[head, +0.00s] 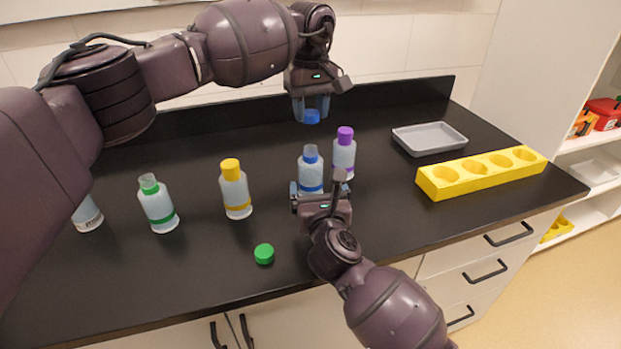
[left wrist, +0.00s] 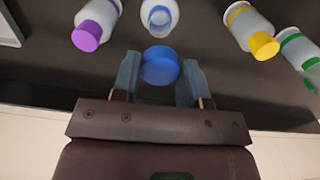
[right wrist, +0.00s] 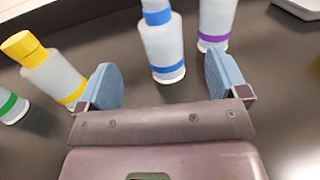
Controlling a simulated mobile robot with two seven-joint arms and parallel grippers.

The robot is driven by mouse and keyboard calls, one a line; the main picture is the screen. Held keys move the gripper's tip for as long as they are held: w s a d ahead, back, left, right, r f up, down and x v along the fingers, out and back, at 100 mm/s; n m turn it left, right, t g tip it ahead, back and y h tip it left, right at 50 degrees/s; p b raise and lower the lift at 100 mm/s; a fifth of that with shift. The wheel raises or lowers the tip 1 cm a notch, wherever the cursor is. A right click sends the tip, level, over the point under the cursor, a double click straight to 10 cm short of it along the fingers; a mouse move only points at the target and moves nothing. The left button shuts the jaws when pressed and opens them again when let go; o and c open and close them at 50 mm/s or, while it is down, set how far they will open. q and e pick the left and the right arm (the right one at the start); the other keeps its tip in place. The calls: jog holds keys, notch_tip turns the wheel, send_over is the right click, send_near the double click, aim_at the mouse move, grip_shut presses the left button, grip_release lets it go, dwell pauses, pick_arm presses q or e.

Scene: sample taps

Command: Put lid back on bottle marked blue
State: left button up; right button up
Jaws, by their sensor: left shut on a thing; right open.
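The blue-marked bottle (head: 311,171) stands upright and uncapped near the middle of the counter. Its open neck shows in the left wrist view (left wrist: 159,17). My left gripper (head: 312,109) is shut on the blue lid (head: 312,117) and holds it in the air above and behind the bottle. The lid also shows between the fingers in the left wrist view (left wrist: 160,65). My right gripper (head: 321,193) is open in front of the bottle. In the right wrist view the bottle (right wrist: 162,47) stands just beyond the open fingers, apart from both.
A purple-capped bottle (head: 344,154) stands close right of the blue one. A yellow-capped bottle (head: 235,190) and an uncapped green-marked bottle (head: 157,205) stand left. A green lid (head: 264,254) lies near the front edge. A grey tray (head: 429,139) and yellow rack (head: 482,173) are right.

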aim_at(313, 171)
jog(key=w, duration=0.3)
jog(key=w+a, duration=0.1)
jog(key=w, duration=0.4)
jog(key=shift+w+a, duration=0.2)
jog(key=shift+w, duration=0.15)
jog(key=c, duration=1.4)
pick_arm(q)
jog(key=shift+f, duration=2.45)
pick_arm(e)
jog(key=shift+o, duration=0.2)
pick_arm(q)
jog(key=shift+f, duration=0.1)
jog(key=shift+f, duration=0.85)
jog(key=shift+f, duration=0.5)
